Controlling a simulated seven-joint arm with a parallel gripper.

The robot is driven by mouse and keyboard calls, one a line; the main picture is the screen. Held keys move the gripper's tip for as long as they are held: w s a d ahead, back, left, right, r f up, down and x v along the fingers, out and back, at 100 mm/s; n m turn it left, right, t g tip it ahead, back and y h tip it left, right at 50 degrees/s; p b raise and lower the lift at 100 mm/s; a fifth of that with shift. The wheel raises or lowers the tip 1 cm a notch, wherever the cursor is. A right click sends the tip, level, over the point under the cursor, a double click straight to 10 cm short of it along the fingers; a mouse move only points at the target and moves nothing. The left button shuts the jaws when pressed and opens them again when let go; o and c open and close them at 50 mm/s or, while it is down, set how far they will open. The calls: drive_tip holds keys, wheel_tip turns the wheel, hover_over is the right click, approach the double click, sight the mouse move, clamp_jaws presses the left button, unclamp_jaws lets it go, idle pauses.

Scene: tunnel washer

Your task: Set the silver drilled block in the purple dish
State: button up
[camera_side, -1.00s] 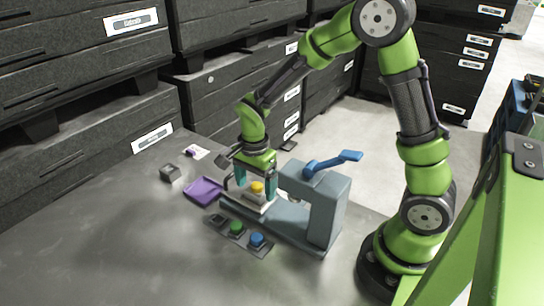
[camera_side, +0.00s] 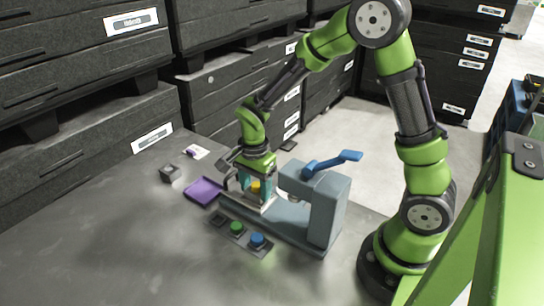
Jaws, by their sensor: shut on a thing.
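The silver drilled block (camera_side: 266,205) sits on the bed of a grey fixture, with a yellow piece (camera_side: 256,187) at its top. My gripper (camera_side: 257,189) points down over it, with its teal fingers on either side, shut on the block. The fingers hide much of the block and the yellow piece, and I cannot see its holes. The purple dish (camera_side: 203,191) lies flat on the table just left of the fixture and looks empty.
The grey fixture (camera_side: 328,210) has an upright head and a blue lever (camera_side: 332,161). A dark holder in front carries a green button (camera_side: 237,228) and a blue button (camera_side: 257,240). A small grey block (camera_side: 170,173) stands left of the dish. The front left table is clear.

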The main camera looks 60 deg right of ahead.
drive_tip(key=r, duration=0.3)
drive_tip(key=w+r, duration=0.1)
drive_tip(key=r, duration=0.5)
drive_tip(key=shift+w+a+r, duration=0.1)
drive_tip(key=shift+w+r, duration=0.05)
drive_tip(key=shift+r, duration=0.15)
drive_tip(key=shift+w+a+f, duration=0.7)
drive_tip(key=shift+w+f, duration=0.9)
drive_tip(key=shift+w, duration=0.75)
drive_tip(key=shift+w+a+f, duration=0.75)
drive_tip(key=shift+w+f, duration=0.85)
drive_tip(key=shift+w, duration=0.7)
drive_tip(key=shift+w+a+f, duration=0.7)
drive_tip(key=shift+w+f, duration=0.9)
drive_tip(key=shift+w, duration=0.75)
drive_tip(key=shift+f, duration=0.2)
drive_tip(key=shift+f, duration=0.35)
drive_tip(key=shift+f, duration=0.35)
drive_tip(key=shift+f, duration=0.25)
drive_tip(key=shift+f, duration=0.1)
